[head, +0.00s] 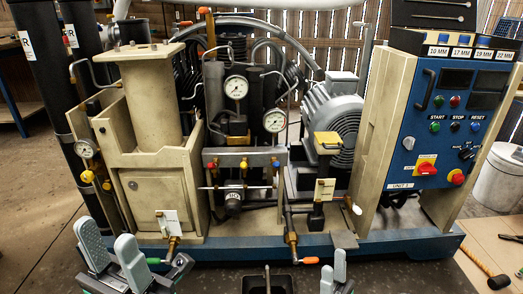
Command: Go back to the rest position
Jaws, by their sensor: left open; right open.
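My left gripper (113,252) is at the lower left, in front of the compressor's base. Its two grey pads stand apart with nothing between them. My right gripper (333,272) is at the bottom edge, right of centre. Its two pads show a gap and hold nothing visible; its lower part is cut off by the picture edge. The air compressor (155,100) fills the middle, with its blue base frame (400,246) behind both grippers. I see no contact between the grippers and the machine.
A valve with a green handle (153,261) is close to the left gripper. A pipe with an orange-tipped handle (309,260) is close to the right gripper. A black tray (252,284) lies between the grippers. A hammer (497,281) and the blue control panel (452,115) are at right.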

